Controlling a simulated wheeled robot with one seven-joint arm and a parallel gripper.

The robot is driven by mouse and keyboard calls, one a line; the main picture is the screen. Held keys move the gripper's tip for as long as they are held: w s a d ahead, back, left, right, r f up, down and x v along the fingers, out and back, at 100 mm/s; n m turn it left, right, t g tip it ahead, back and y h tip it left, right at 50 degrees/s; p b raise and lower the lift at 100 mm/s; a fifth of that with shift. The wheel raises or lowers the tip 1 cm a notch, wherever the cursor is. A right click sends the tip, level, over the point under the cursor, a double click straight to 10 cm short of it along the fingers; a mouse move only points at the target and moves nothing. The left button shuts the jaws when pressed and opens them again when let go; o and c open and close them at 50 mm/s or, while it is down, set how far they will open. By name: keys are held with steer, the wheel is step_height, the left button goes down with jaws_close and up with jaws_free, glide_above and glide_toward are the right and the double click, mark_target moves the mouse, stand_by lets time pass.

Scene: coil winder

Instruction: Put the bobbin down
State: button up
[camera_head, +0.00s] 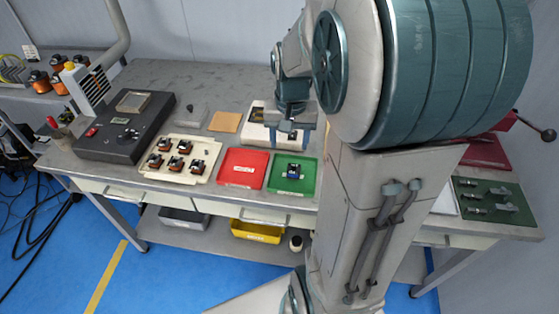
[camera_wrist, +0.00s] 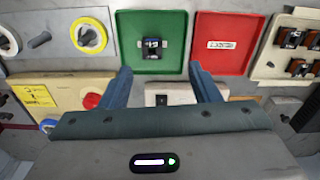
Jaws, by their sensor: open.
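A small dark bobbin with blue on it (camera_head: 293,171) sits inside the green tray (camera_head: 307,186), near its middle. In the wrist view the same bobbin (camera_wrist: 152,46) lies on the floor of the green tray (camera_wrist: 126,62), clear of the walls. My gripper (camera_head: 289,129) is over the white tester-like device (camera_head: 258,133) behind the green tray. In the wrist view my gripper's fingers (camera_wrist: 160,82) are spread wide with nothing held between them. The bobbin is beyond the fingertips and apart from them.
A red tray (camera_head: 243,168) with only a label in it stands next to the green one. A cream tray (camera_head: 168,171) holds several copper-coloured bobbins. A dark control box (camera_head: 124,130) stands at the left. A dark green mat (camera_head: 492,200) with metal parts lies at the right.

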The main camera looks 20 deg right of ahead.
steer(key=s+a+r+n+t, duration=0.2)
steer(key=s+a+r+n, duration=0.2)
steer(key=s+a, duration=0.5)
steer(key=shift+s+a+n+t, duration=0.2)
steer(key=shift+s+n+t, duration=0.1)
steer(key=shift+s+n, duration=0.55)
